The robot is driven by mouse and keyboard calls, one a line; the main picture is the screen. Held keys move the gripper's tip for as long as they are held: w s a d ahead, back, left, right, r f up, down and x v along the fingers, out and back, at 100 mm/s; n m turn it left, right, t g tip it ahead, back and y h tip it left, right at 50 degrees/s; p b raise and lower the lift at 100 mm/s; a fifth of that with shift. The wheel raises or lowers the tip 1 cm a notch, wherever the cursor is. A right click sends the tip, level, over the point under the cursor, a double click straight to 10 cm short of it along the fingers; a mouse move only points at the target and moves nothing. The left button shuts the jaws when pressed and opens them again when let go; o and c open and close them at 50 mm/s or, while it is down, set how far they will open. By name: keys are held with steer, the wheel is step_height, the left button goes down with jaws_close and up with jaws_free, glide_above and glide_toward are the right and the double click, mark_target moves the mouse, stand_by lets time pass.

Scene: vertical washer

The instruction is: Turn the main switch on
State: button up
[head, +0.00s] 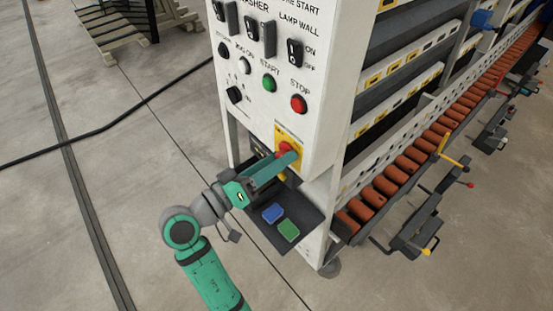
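The main switch (288,147) is a red rotary knob on a yellow plate, low on the front of the white control panel (262,113). My gripper (292,158) reaches up from the lower left, its tip end at the lower edge of the knob. It overlaps part of the knob and the plate in the head view. I cannot tell whether it touches the knob, or whether its fingers are open or shut. The angle of the knob is too small and too covered to read clearly.
Above the switch are a green start button (269,83), a red stop button (299,103) and several black switches. A dark shelf (262,228) with a blue pad (273,213) and a green pad (289,230) juts out below. Roller conveyor (430,140) runs right. Floor at left is mostly clear.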

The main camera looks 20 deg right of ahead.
steer(key=shift+o, duration=0.8)
steer(key=v, duration=1)
steer(key=shift+a, duration=0.4)
steer(key=shift+s, duration=0.15)
